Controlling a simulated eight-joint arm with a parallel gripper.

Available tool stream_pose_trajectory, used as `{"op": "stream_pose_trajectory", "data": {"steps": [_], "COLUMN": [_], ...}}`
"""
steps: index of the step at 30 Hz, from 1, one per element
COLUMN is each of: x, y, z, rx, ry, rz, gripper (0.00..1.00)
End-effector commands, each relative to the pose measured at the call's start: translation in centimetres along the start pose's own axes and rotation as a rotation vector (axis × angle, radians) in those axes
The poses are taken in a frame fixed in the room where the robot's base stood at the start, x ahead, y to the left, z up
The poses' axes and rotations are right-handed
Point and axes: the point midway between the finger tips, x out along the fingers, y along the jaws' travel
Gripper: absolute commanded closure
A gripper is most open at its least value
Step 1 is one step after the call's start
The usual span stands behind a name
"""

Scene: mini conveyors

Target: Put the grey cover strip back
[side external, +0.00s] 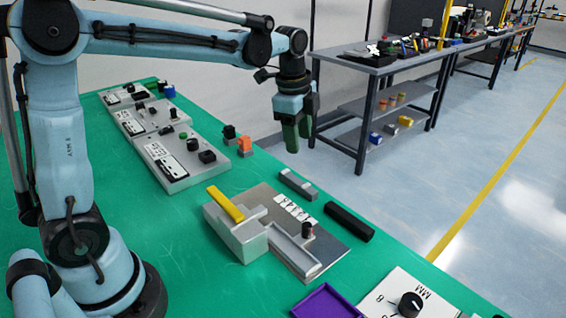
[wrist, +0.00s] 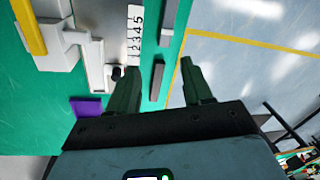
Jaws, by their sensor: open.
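A grey strip (side external: 297,184), likely the cover strip, lies on the green table beyond the mini conveyor's base plate (side external: 334,241). It also shows at the top of the wrist view (wrist: 166,25). A black bar (side external: 348,222) lies beside the plate's right edge; in the wrist view it shows between my fingers (wrist: 157,80). The conveyor has a grey body (side external: 238,238), a yellow bar (side external: 225,204) on top, an open-topped channel (side external: 292,248), a dark knob (side external: 307,229) and a number label (side external: 291,207). My gripper (side external: 298,140) is open and empty, high above the table's far edge.
A purple tray (side external: 328,303) and a white dial panel (side external: 397,298) stand at the near edge. Several control boxes (side external: 181,155) line the back left. Small orange (side external: 244,145) and black parts stand beside them.

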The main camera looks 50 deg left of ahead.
Motion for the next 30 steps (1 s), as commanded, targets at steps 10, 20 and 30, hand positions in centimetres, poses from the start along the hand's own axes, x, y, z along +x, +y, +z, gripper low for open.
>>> {"op": "stream_pose_trajectory", "data": {"steps": [10, 20, 30], "x": [-2.2, -0.6, 0.2], "y": [7.5, 13.0, 14.1], "z": [1.3, 2.5, 2.7], "rx": [-0.594, -1.074, -1.198], "ry": [0.144, 0.358, 0.425], "rz": [-0.195, -0.281, -0.287], "gripper": [0.5, 0.5, 0.5]}}
